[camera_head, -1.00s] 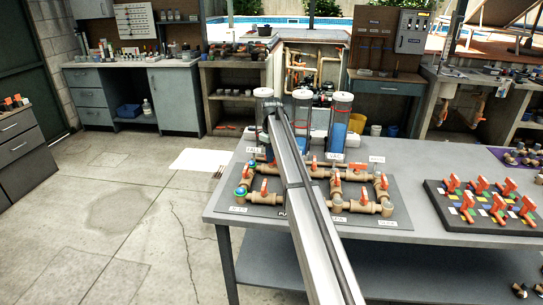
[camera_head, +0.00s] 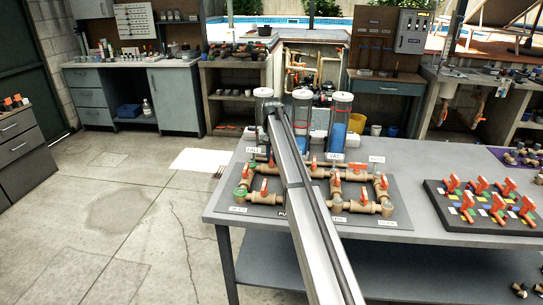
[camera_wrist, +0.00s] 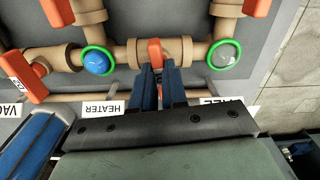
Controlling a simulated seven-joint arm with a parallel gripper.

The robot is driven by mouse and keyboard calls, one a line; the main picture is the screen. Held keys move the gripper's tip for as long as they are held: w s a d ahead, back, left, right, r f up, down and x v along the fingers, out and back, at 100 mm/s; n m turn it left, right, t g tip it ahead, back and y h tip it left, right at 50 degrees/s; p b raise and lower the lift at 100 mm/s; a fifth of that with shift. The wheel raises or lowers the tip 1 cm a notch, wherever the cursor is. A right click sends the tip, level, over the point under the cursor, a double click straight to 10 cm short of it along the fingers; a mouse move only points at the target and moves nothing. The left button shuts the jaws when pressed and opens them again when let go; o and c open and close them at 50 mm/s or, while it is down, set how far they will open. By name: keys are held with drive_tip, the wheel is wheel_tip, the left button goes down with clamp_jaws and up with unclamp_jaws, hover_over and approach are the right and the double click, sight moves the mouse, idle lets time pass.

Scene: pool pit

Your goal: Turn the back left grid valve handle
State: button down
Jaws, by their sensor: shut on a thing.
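A grid of tan pipes (camera_head: 300,170) with orange valve handles lies on a dark plate on the grey table in the head view. In the wrist view, my gripper (camera_wrist: 158,66) has its two blue fingers close together, shut on an orange valve handle (camera_wrist: 156,47). This handle stands across a horizontal pipe, between a blue disc (camera_wrist: 96,62) and a grey disc (camera_wrist: 223,54), both with green rings. In the head view, my long arm link crosses the grid and hides part of it. My fingers cannot be made out there.
Upright clear cylinders (camera_head: 338,118) with blue contents stand behind the grid. A board of orange valves (camera_head: 480,203) is on the right.

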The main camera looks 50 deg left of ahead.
drive_tip(key=shift+m, duration=0.7)
drive_tip(key=c, duration=1.2)
unclamp_jaws()
drive_tip(key=shift+o, duration=0.2)
wheel_tip(320, 180, up, 14)
drive_tip(key=shift+f, duration=0.15)
